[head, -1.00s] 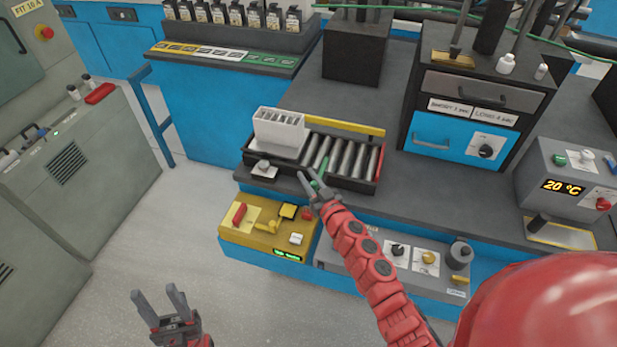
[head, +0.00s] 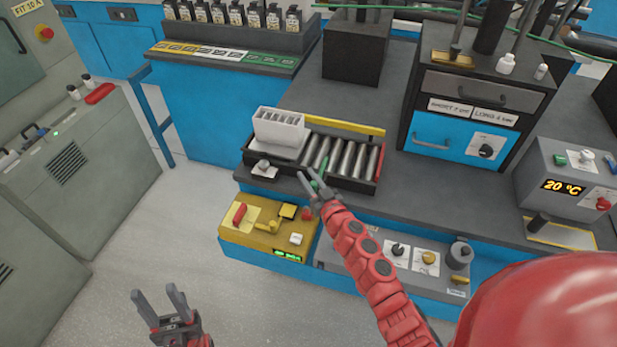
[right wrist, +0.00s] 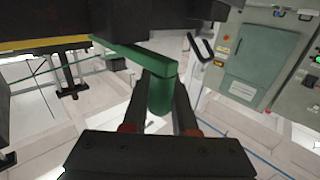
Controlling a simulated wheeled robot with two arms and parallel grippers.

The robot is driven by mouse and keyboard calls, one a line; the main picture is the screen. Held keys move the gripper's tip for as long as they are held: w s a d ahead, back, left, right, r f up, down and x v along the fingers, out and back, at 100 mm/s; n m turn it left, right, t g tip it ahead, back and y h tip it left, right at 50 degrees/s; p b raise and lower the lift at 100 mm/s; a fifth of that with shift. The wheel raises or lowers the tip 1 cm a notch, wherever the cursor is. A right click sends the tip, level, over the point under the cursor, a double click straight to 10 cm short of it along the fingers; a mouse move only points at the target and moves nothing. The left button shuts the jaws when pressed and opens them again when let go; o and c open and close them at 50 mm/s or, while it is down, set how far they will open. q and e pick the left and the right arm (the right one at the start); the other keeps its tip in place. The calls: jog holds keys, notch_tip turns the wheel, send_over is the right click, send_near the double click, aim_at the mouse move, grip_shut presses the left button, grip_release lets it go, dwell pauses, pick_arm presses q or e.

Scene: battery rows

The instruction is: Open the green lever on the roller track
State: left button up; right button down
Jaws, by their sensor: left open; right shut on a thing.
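The roller track (head: 342,155) is a dark frame with metal rollers on the grey bench in the head view. Its green lever (head: 318,186) shows only in part at the front edge, beside my gripper. In the right wrist view the green lever (right wrist: 140,58) is a flat arm with a rounded knob at its end. My right gripper (head: 311,181) is shut on the lever, and the knob sits between its two fingers (right wrist: 160,105). My left gripper (head: 157,293) is open and empty, low over the floor, away from the track.
A white slotted container (head: 280,128) stands at the left end of the track. A yellow control box (head: 265,232) and a grey panel with knobs (head: 395,258) are below the bench's front edge. The floor at the left (head: 150,230) is clear.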

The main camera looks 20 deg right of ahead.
dwell(0.4)
jog(key=n+y+p, duration=0.1)
jog(key=n+g+y+p, duration=0.1)
jog(key=y, duration=0.1)
jog(key=s+d+n+y+p, duration=0.1)
jog(key=y, duration=0.1)
jog(key=shift+n+g, duration=0.3)
jog(key=shift+g, duration=0.1)
jog(key=shift+s+d+n+g+y, duration=0.15)
jog(key=shift+n+g+y, duration=0.25)
jog(key=shift+y, duration=0.3)
jog(key=shift+s+d+f+n+g+y+b, duration=0.1)
jog(key=shift+d+f+n+g+y+b, duration=0.05)
jog(key=shift+n+g+y+b, duration=0.3)
jog(key=shift+s+d+f+n+g+y+b, duration=0.15)
jog(key=shift+n+g+y+b, duration=0.15)
jog(key=shift+y+b, duration=0.25)
jog(key=b, duration=0.1)
jog(key=n+g+y+b, duration=0.1)
jog(key=b, duration=0.1)
jog(key=shift+s+d+r+n+g+y, duration=0.15)
jog(key=shift+d+r+n+g+y, duration=0.1)
jog(key=shift+n+g+y, duration=0.15)
